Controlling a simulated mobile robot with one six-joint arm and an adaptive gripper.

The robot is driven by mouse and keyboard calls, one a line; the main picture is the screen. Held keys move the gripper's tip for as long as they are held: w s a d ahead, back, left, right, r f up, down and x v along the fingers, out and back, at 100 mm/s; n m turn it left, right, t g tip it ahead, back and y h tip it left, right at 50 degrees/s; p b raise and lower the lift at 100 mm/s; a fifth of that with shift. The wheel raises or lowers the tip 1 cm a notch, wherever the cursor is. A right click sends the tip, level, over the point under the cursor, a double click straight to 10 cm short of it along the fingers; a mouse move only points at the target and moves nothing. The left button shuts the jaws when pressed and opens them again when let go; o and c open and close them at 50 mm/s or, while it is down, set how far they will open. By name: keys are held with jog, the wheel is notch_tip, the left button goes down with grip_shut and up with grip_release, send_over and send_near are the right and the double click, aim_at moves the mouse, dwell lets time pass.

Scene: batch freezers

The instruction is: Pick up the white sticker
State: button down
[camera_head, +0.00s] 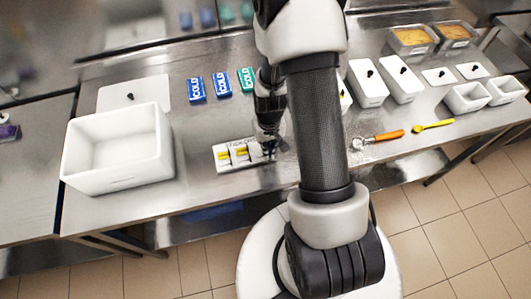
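A pale, shallow sticker holder (232,167) lies on the steel counter left of my arm. It carries small labels: two show yellow (223,156) and a paler, whitish one (255,152) is at its right end, which may be the white sticker. My gripper (268,149) points down at the right end of the holder, at or just above it. Its fingers are small, dark and partly hidden, so I cannot tell if they are open or touch a sticker.
A large white box (118,150) stands left, with a flat lid (134,93) behind it. Blue (196,90) and green (246,79) cold packs lie behind the holder. White lidded containers (368,84), an orange-handled tool (388,135) and a yellow spoon (433,126) lie right.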

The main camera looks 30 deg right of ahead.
notch_tip(320, 180, up, 26)
jog(key=p, duration=0.9)
jog(key=shift+p, duration=0.3)
dwell(0.9)
dwell(0.3)
